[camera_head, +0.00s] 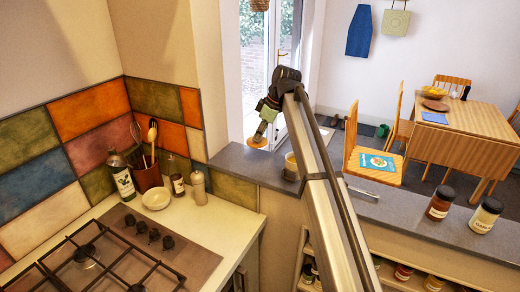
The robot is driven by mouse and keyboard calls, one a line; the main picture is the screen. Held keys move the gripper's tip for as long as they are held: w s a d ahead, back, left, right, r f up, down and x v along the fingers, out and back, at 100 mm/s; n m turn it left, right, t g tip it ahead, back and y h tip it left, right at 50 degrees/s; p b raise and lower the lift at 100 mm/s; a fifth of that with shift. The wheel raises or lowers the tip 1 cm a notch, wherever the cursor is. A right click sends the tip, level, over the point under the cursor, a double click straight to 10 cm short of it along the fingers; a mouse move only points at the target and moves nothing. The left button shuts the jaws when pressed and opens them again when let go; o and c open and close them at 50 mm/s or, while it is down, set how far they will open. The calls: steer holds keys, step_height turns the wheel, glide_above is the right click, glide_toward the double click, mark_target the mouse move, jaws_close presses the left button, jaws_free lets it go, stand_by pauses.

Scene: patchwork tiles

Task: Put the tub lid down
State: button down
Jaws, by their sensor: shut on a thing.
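My gripper (262,132) points down over the grey ledge, left of my raised arm. It is shut on the tub lid (257,143), a small round tan disc that hangs tilted just under the fingertips. The lid appears to be over the back left end of the ledge; I cannot tell how high above it. A small pale yellow container (290,163), perhaps the tub, stands on the ledge to the right of the lid. My arm partly hides it.
The grey ledge (235,160) runs right to two jars (440,203) (486,215). At left are a gas hob (90,255), a white bowl (156,198), a utensil pot (147,176), bottles and a pepper mill (198,188). A dining table (465,117) stands behind.

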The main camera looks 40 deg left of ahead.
steer(key=shift+f+p, duration=1.1)
steer(key=shift+f, duration=2.95)
steer(key=shift+f, duration=0.15)
steer(key=c, duration=1)
jaws_free()
steer(key=shift+c, duration=0.2)
steer(key=shift+r, duration=0.25)
steer(key=b+v, duration=0.3)
steer(key=v, duration=0.9)
steer(key=shift+b, duration=0.4)
steer(key=shift+f, duration=0.1)
